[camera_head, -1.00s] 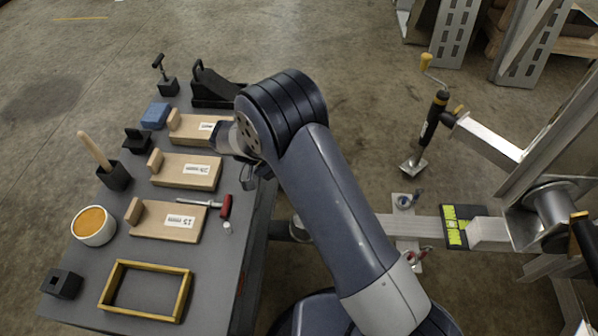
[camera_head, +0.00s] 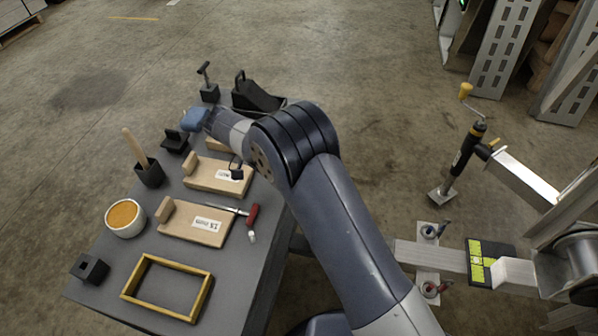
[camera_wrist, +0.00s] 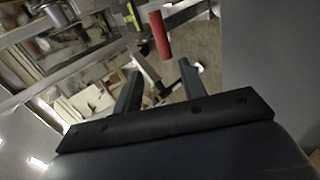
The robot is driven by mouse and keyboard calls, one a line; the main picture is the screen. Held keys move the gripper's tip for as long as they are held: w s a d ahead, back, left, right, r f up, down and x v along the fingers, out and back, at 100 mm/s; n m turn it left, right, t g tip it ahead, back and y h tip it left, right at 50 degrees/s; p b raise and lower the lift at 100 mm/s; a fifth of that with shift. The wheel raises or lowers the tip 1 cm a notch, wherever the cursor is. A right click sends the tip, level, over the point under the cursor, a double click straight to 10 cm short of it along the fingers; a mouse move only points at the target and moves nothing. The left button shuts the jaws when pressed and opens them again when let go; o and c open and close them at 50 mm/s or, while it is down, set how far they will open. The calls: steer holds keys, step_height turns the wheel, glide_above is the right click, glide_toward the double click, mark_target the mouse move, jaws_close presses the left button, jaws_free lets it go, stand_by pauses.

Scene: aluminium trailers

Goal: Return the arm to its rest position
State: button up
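My arm (camera_head: 345,225) rises from the bottom of the head view, bends at a dark ribbed joint and reaches left over the table's far right part. My gripper's fingers cannot be made out in the head view. In the wrist view my gripper (camera_wrist: 160,86) shows two dark fingers standing apart with nothing between them. The wrist camera looks out at a tilted view of the hall, not down at the tabletop.
A trailer frame (camera_head: 515,270) with a jack (camera_head: 463,150) stands right. Open floor lies behind.

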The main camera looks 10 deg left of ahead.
steer(key=shift+d, duration=0.1)
steer(key=b+x, duration=0.1)
steer(key=x, duration=1)
steer(key=shift+d, duration=0.2)
